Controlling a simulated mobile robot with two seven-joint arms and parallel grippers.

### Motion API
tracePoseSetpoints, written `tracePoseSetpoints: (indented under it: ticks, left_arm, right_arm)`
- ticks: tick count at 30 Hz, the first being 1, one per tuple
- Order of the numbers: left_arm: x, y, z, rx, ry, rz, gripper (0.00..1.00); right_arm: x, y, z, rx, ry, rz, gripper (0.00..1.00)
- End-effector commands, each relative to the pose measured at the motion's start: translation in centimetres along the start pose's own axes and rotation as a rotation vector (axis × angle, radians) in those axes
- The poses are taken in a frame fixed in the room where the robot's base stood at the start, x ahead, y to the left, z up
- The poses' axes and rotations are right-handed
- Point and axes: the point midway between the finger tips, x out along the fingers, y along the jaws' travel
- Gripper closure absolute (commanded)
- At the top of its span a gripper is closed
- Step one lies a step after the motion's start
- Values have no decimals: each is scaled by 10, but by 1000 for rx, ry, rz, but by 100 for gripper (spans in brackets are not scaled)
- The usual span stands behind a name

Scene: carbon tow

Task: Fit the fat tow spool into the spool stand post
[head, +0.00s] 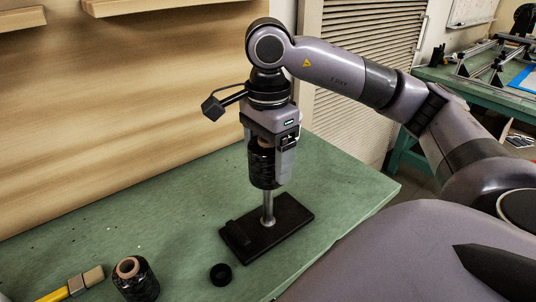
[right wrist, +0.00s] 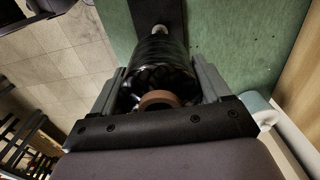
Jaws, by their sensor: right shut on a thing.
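My right gripper (head: 275,150) points down and is shut on a black tow spool (head: 262,172) with a brown core. In the right wrist view the spool (right wrist: 165,74) sits between both fingers, its brown core end (right wrist: 160,98) facing the camera. The spool is upright over the grey metal post (head: 268,208) of the spool stand, whose black base (head: 278,236) lies on the green table. The post meets the spool's underside; how far it reaches inside is hidden. My left gripper is not in view.
Another black spool with a brown core (head: 136,281) stands at the table's front left, beside a yellow-handled brush (head: 78,284). A small black ring (head: 221,274) lies in front of the stand. The green table (head: 170,225) is clear behind the stand, up to a wooden wall (head: 110,110).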

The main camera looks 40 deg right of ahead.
Motion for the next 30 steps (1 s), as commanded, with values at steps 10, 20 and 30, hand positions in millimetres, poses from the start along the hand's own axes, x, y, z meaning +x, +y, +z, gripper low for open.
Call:
tracePoseSetpoints:
  ticks: [10, 20, 30]
  left_arm:
    - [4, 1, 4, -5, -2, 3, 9]
    - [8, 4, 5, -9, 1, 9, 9]
    - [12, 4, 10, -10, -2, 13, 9]
  right_arm:
    - [10, 0, 0, -1, -1, -1, 62]
    - [18, 0, 0, -1, -1, -1, 62]
    - [26, 0, 0, -1, -1, -1, 62]
